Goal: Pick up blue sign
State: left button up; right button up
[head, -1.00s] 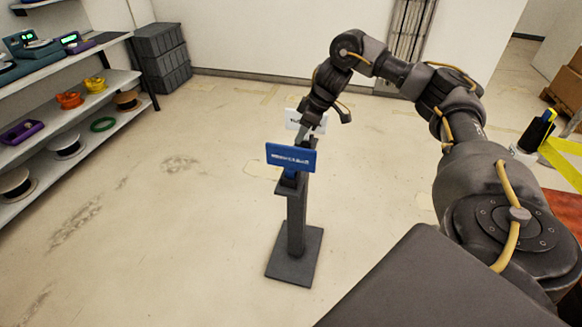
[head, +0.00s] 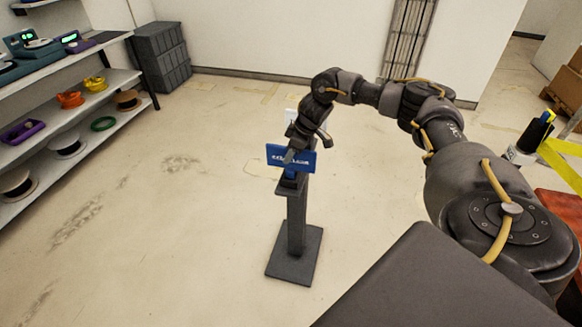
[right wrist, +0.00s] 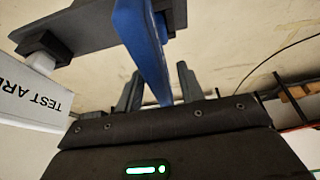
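The blue sign (head: 306,162) stands upright in a holder on top of a dark post (head: 296,222) in the head view. My right gripper (head: 297,152) is at the sign's upper edge, with one finger in front of its face and covering part of the lettering. In the right wrist view the blue sign (right wrist: 146,45) reaches down between the two spread fingers of the right gripper (right wrist: 159,88). Gaps show on both sides, so the gripper is open around the sign. My left gripper is not in view.
A white sign (right wrist: 30,105) with black lettering is in another holder beside the blue one, mostly hidden in the head view. Shelves (head: 100,105) with phones and spools stand at left, grey crates (head: 162,57) behind. The floor around the post is clear.

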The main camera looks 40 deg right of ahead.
jog(key=shift+f, duration=0.25)
dwell(0.7)
grip_shut()
